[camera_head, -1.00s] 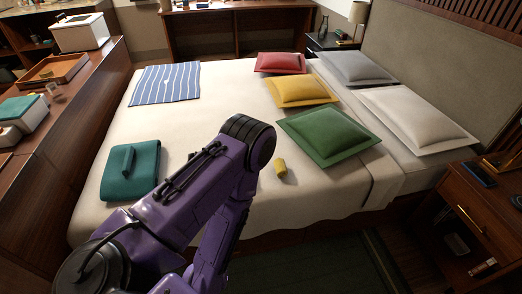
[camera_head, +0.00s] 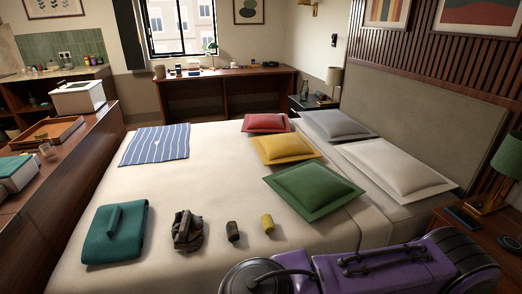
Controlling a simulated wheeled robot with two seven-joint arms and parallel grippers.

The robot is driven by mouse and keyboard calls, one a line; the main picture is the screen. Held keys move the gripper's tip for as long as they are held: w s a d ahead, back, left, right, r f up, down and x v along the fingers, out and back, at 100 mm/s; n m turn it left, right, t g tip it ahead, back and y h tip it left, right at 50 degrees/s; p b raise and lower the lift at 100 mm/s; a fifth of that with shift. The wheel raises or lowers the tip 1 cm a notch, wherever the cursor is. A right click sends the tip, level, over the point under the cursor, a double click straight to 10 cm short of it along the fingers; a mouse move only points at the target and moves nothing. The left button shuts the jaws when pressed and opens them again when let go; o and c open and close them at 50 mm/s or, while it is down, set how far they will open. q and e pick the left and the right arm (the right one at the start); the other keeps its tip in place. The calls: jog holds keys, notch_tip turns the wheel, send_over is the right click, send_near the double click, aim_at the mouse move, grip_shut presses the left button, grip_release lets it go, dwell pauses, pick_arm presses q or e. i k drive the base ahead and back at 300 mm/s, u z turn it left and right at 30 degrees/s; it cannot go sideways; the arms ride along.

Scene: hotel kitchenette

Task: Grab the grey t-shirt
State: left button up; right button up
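A dark grey-brown crumpled bundle (camera_head: 187,231) lies near the front edge of the bed. It may be the grey t-shirt, but its shape does not make this certain. A folded teal cloth (camera_head: 114,231) lies to its left, apart from it. My purple arm crosses the bottom right of the view, in front of the bed. Neither of my grippers shows, so what they hold cannot be seen.
A small dark object (camera_head: 232,231) and a yellow one (camera_head: 268,223) lie right of the bundle. Green (camera_head: 314,187), yellow (camera_head: 286,149) and red (camera_head: 266,123) pillows and a striped blue cloth (camera_head: 156,144) lie farther back. The bed's middle is clear.

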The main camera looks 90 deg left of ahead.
aim_at(187, 231)
jog(key=k, duration=1.5)
jog(key=u, duration=1.35)
